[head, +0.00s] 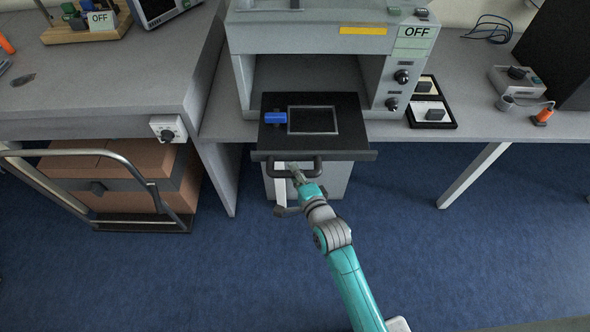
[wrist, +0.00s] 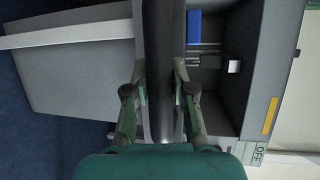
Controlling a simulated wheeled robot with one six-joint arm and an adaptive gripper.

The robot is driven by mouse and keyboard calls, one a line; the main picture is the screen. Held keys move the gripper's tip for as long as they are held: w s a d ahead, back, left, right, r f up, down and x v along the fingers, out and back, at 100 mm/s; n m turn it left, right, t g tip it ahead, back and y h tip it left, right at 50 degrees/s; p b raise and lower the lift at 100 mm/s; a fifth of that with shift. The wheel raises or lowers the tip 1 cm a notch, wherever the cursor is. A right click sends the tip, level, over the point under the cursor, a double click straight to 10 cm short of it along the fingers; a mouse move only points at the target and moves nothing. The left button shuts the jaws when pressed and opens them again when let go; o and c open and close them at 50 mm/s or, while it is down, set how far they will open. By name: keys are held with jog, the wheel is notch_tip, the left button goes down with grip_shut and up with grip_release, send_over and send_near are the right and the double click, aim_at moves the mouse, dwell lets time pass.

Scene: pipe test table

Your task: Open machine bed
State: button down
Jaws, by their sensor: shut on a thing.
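The machine (head: 310,45) is a grey box on the table with an open front and an "OFF" label. Its black bed (head: 350,135) sticks out of the opening past the table's front edge. A rectangular frame and a blue block (head: 275,118) are on the bed. The bed has a dark bar handle (head: 315,168) at its front. My gripper (head: 292,170) is at the left part of this handle. In the wrist view, my gripper's fingers (wrist: 160,95) are shut on the dark handle bar (wrist: 160,60), one on each side. The blue block also shows there (wrist: 194,27).
A black tray (head: 432,120) with small parts lies right of the machine. A grey device (head: 518,82) stands further right. A cart with brown boxes (head: 120,180) is at the left. A grey cabinet (head: 335,180) is under the table. Blue floor at right is clear.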

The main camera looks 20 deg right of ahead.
jog(key=c, duration=0.9)
grip_release()
jog(key=shift+c, duration=0.2)
jog(key=shift+s, duration=0.1)
jog(key=s+d+r, duration=0.1)
jog(key=s+r, duration=0.1)
jog(key=s, duration=0.9)
jog(key=shift+s, duration=0.3)
jog(key=s+d+n+h, duration=0.15)
jog(key=s+n, duration=0.65)
jog(key=s, duration=1)
jog(key=s+r+n+g, duration=0.1)
jog(key=s+r+n, duration=0.6)
jog(key=s, duration=0.6)
jog(key=n, duration=0.2)
jog(key=shift+s+d+n, duration=0.2)
jog(key=shift+d+n, duration=0.05)
jog(key=shift+n, duration=0.15)
